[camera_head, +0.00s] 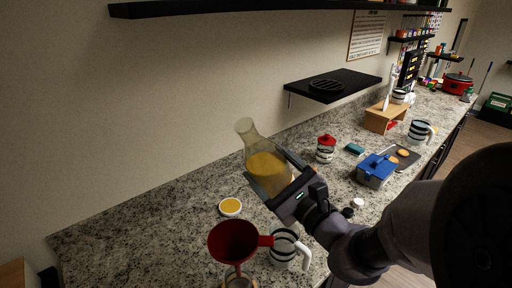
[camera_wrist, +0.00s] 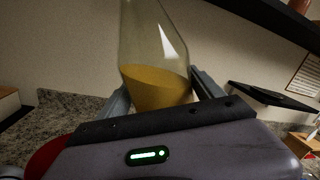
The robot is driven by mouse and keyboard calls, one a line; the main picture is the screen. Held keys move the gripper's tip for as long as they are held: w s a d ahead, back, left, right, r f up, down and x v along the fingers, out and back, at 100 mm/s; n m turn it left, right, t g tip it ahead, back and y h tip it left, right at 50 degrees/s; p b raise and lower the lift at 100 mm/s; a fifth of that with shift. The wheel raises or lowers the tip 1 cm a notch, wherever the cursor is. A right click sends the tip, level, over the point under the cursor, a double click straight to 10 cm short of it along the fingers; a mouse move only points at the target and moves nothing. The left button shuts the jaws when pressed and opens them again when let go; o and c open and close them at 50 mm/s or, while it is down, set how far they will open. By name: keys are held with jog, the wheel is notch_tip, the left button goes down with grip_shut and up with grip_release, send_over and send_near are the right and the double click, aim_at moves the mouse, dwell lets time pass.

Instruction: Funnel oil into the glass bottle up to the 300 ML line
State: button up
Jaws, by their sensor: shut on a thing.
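My gripper (camera_head: 279,186) is shut on a clear bottle of yellow oil (camera_head: 266,168), held above the counter and tilted with its neck to the upper left. The wrist view also shows the bottle (camera_wrist: 157,60) between my fingers, with oil in its lower part. A red funnel (camera_head: 232,242) with a side handle stands at the bottom of the head view. Below it is a glass bottle (camera_head: 236,274), mostly hidden by the funnel and cut off by the frame edge. Its 300 ML line cannot be seen.
A striped mug (camera_head: 284,249) stands close to the right of the funnel, and a small dish of yellow content (camera_head: 230,207) lies behind it. A blue pot (camera_head: 376,170) and a red-lidded jar (camera_head: 325,148) stand farther right. A black shelf (camera_head: 331,86) is on the wall. The left granite counter (camera_head: 130,225) is clear.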

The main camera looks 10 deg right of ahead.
jog(key=shift+w+d+f+n+b, duration=0.15)
jog(key=shift+w+d+n+b, duration=0.2)
jog(key=shift+d+n+b, duration=0.3)
jog(key=shift+w+f, duration=0.1)
jog(key=shift+n+y, duration=0.3)
jog(key=shift+n, duration=0.65)
jog(key=shift+w+d+f+b, duration=0.1)
jog(key=shift+d+f+b, duration=0.05)
jog(key=shift+f+b, duration=0.85)
jog(key=shift+w+d+f+b, duration=0.2)
jog(key=shift+f+b, duration=0.65)
jog(key=shift+b, duration=0.4)
jog(key=shift+w+d+f+b, duration=0.1)
jog(key=shift+d+f+b, duration=0.05)
jog(key=shift+f+b, duration=0.85)
jog(key=shift+w+d+f+n+y+b, duration=0.15)
jog(key=shift+w+d+f+n+b, duration=0.15)
jog(key=shift+n+b, duration=0.5)
jog(key=shift+w+d+f+n+y+b, duration=0.15)
jog(key=shift+d+f+n+b, duration=0.2)
jog(key=shift+n+b, duration=0.45)
jog(key=shift+w+d+f+n+y+b, duration=0.2)
jog(key=shift+f+n+b, duration=0.25)
jog(key=shift+b, duration=0.45)
jog(key=shift+w+d+f+n+y+b, duration=0.1)
jog(key=shift+d+f+n+y+b, duration=0.2)
jog(key=shift+n+b, duration=0.4)
jog(key=shift+w+d+f+n+b, duration=0.1)
jog(key=shift+f+n+b, duration=1.1)
jog(key=shift+b, duration=2.25)
